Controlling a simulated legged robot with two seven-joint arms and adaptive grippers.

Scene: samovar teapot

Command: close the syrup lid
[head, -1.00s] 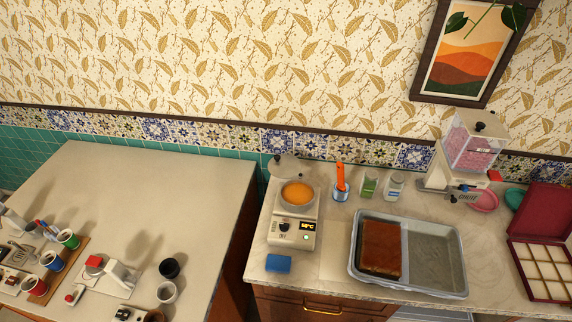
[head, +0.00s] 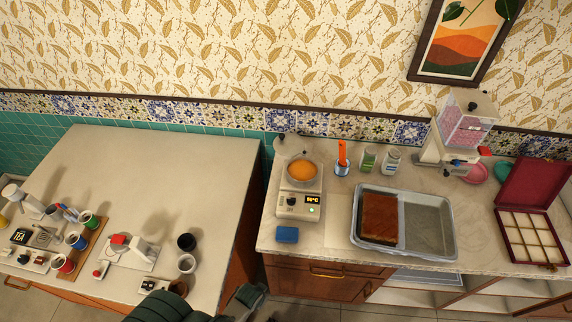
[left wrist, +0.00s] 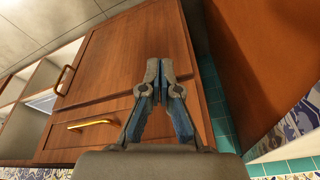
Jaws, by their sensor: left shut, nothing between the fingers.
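The syrup pot (head: 302,170), with orange syrup inside, sits on a white heating unit (head: 300,203) with a lit temperature display. Its lid (head: 289,146) stands open, tilted up at the back left of the pot, with a dark knob. My left gripper (left wrist: 160,68) is shut and empty in the left wrist view, in front of the wooden cabinet fronts. In the head view part of my left arm shows low at the bottom edge, well below the pot and in front of the counter. My right gripper is not in view.
A blue sponge (head: 287,235) lies in front of the heating unit. An orange-handled utensil in a cup (head: 341,168) and two jars stand to the right. A grey tray (head: 451,244) is further right. A gap separates the left table (head: 130,190) from the counter.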

